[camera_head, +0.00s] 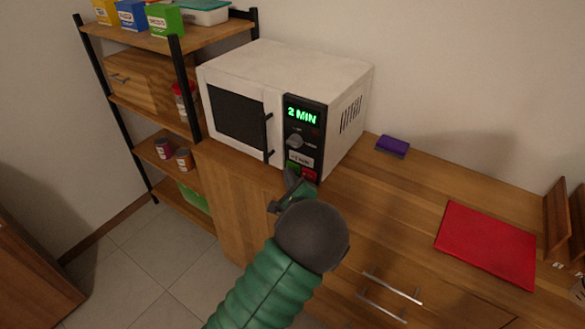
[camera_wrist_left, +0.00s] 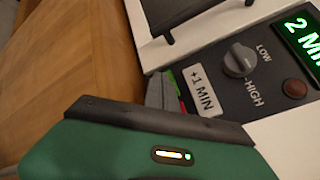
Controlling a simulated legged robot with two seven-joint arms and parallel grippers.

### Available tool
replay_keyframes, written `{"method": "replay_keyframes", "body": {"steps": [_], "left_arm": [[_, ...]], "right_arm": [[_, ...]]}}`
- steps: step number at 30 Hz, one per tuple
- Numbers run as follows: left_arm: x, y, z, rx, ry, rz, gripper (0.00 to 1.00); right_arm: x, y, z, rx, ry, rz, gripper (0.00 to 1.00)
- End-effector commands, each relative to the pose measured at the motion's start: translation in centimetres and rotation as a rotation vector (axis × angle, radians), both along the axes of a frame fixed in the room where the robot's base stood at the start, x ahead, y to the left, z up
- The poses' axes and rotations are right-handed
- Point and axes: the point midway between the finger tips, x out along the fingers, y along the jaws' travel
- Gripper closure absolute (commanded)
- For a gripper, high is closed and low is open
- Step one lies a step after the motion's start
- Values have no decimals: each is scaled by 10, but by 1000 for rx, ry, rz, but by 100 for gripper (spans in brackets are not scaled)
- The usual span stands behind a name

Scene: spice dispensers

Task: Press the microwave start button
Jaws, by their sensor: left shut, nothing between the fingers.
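The white microwave (camera_head: 300,70) stands on the wooden counter, its door closed and its display (camera_head: 302,116) reading "2 MIN" in green. Its panel has a grey knob (camera_head: 294,141), a "+1 MIN" button (camera_head: 300,159) and, below that, a green button (camera_head: 293,170) and a red button (camera_head: 309,175). My left gripper (camera_head: 290,184) is shut and empty, its tip at the panel's lower edge by the green button. In the left wrist view the fingertips (camera_wrist_left: 160,92) overlap the green and red strip beside the "+1 MIN" button (camera_wrist_left: 201,90); contact cannot be told. My right gripper is not seen.
A purple sponge-like block (camera_head: 392,146) and a red board (camera_head: 487,243) lie on the counter to the right. A shelf (camera_head: 150,38) with boxes and jars stands left of the microwave. The counter between microwave and red board is mostly clear.

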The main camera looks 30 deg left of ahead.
Motion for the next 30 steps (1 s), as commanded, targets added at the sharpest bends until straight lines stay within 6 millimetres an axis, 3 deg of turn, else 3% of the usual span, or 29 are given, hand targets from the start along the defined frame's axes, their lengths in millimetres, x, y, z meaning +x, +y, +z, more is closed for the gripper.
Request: {"method": "replay_keyframes", "body": {"steps": [15,30], "left_arm": [[2,0,0,0,1,-1,100],[-13,1,0,0,0,0,100]], "right_arm": [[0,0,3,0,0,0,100],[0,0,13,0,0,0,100]]}}
